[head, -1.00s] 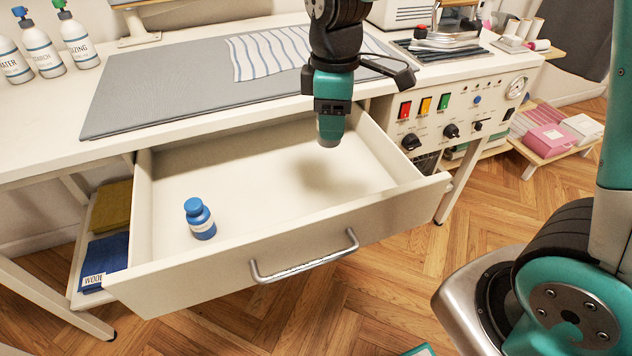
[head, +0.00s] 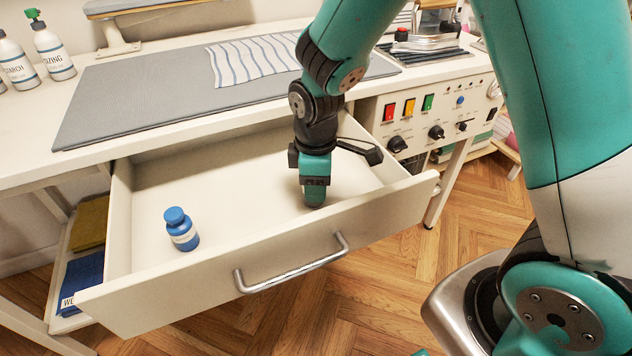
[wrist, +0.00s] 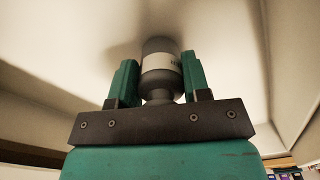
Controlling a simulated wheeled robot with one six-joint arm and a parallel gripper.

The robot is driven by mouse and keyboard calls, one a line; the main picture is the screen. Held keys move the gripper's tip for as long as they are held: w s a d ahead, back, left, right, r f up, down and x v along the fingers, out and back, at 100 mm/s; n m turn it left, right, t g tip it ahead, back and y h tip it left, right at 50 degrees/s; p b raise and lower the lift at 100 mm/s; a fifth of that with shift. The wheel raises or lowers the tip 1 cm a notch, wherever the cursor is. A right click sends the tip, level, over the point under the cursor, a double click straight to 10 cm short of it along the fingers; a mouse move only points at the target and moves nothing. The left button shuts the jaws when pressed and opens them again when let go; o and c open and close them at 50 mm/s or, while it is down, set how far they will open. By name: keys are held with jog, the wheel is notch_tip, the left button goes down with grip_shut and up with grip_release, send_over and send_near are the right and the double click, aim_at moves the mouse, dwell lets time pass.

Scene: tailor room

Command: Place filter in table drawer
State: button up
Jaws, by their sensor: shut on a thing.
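The filter (wrist: 160,65), a dark grey cylinder with a pale label band, is between the two green fingers of my gripper (wrist: 158,82) in the wrist view. My gripper (head: 314,196) is shut on it and points down inside the open table drawer (head: 180,278), in its right part. In the head view the filter is hidden by the gripper. The pale drawer floor lies close beyond the filter; I cannot tell if they touch.
A blue bottle (head: 181,229) stands in the drawer's left part. The drawer's middle floor is clear. The front wall with its metal handle (head: 291,265) is near my gripper. The tabletop with a grey mat (head: 150,98) lies behind, above the drawer. A control panel (head: 440,112) is at right.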

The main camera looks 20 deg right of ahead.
jog(key=shift+f, duration=0.15)
jog(key=o, duration=0.9)
jog(key=shift+o, duration=0.2)
notch_tip(320, 180, up, 12)
jog(key=shift+r+p, duration=0.15)
jog(key=shift+p, duration=0.9)
jog(key=s+a+r+m+y, duration=0.2)
jog(key=s+r, duration=0.2)
jog(key=s, duration=0.5)
jog(key=s+a+r+m+y, duration=0.2)
jog(key=s+r+m, duration=0.1)
jog(key=s, duration=0.6)
jog(key=shift+s+a+r+m, duration=0.25)
jog(key=shift+a+r+m, duration=0.05)
jog(key=shift+a+r, duration=0.1)
